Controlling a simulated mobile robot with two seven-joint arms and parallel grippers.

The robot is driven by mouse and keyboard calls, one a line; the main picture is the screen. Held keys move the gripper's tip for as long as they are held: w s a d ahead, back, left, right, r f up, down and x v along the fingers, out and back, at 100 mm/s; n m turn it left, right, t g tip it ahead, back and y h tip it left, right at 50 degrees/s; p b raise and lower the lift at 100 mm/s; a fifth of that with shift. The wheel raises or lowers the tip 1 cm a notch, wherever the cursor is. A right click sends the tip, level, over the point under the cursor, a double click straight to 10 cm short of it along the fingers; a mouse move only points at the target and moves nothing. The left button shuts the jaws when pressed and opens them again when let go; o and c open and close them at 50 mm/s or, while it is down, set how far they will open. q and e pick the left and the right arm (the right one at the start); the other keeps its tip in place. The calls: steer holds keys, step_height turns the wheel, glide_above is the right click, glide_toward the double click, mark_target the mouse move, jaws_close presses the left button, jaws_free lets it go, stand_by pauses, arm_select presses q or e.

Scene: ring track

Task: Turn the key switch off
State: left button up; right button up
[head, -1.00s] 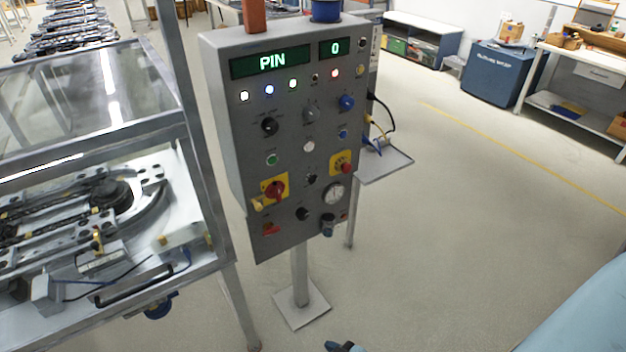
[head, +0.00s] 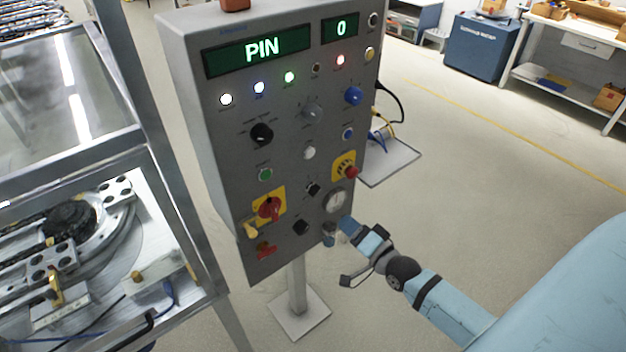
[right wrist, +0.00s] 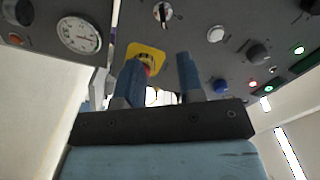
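The grey control panel (head: 232,170) stands on a post and fills the middle of the head view. What looks like the key switch (head: 313,188) is a small dark round fitting left of the emergency stop and the gauge. In the right wrist view it seems to be the round fitting with a pale upright bar (right wrist: 163,13) at the top edge; its exact setting is too small to read. My right gripper (head: 360,234) is in front of the panel's lower right edge, below and right of that switch. In the right wrist view its two blue fingers (right wrist: 160,78) are apart with nothing gripped between them. My left gripper is out of view.
A red emergency stop on a yellow plate (head: 343,166) and a gauge (head: 335,202) lie near my right gripper. A red rotary switch (head: 269,208) sits lower left. A framed machine (head: 170,190) stands left of the panel. Floor to the right is open.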

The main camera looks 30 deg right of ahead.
mark_target(317, 191)
steer(key=w, duration=0.4)
steer(key=w+p, duration=0.1)
steer(key=w, duration=0.4)
steer(key=w+p, duration=0.1)
steer(key=w, duration=0.3)
steer(key=shift+w+a+r, duration=0.2)
steer(key=shift+w+a, duration=0.15)
steer(key=shift+a, duration=0.05)
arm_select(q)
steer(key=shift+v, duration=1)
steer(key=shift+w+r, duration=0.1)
arm_select(e)
steer(key=c, duration=0.6)
